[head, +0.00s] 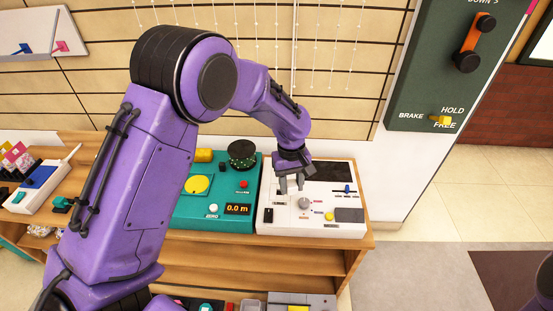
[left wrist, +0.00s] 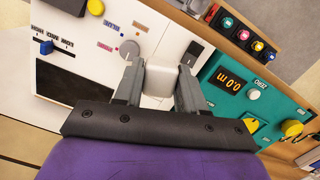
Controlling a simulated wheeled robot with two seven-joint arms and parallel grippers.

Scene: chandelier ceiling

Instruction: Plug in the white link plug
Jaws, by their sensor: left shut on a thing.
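My left gripper (head: 291,185) is over the white panel (head: 285,222) on the wooden shelf, fingers pointing down. In the left wrist view its two grey fingers (left wrist: 158,88) are shut on a white block, the white link plug (left wrist: 158,80). In the head view the plug is hard to make out against the white panel. I cannot tell whether it touches the panel. No socket for it shows clearly; the gripper and plug hide part of the panel. My right gripper is out of view.
The white panel carries a grey knob (head: 304,203), a black switch (head: 268,215), a yellow button (head: 329,216) and a blue slider (head: 347,189). A teal console (head: 222,222) stands to its left. A green wall board (head: 425,75) is at the right.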

